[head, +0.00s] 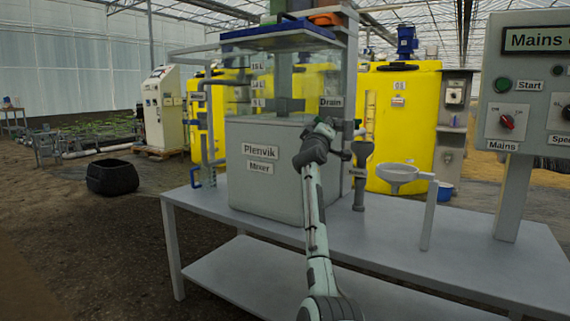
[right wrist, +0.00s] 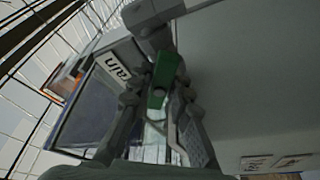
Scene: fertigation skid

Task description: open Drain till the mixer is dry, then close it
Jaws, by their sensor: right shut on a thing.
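The mixer (head: 262,190) is a grey box labelled "Plenvik Mixer" with a clear tank (head: 268,82) and level labels above it. I cannot tell how much liquid is inside. The Drain label (head: 331,102) is on its right side; part of it shows in the right wrist view (right wrist: 112,67). My right gripper (head: 322,132) is up against the mixer just below this label. In the right wrist view its fingers (right wrist: 160,105) are shut on a green handle (right wrist: 162,76), the Drain handle. My left gripper is out of view.
The mixer stands on a grey table (head: 440,265). Right of it are a dark funnel-topped pipe (head: 361,170), a grey basin (head: 397,173) on a stand and a Mains control panel (head: 515,110). Yellow tanks (head: 405,120) stand behind. A black tub (head: 112,177) sits on the floor at left.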

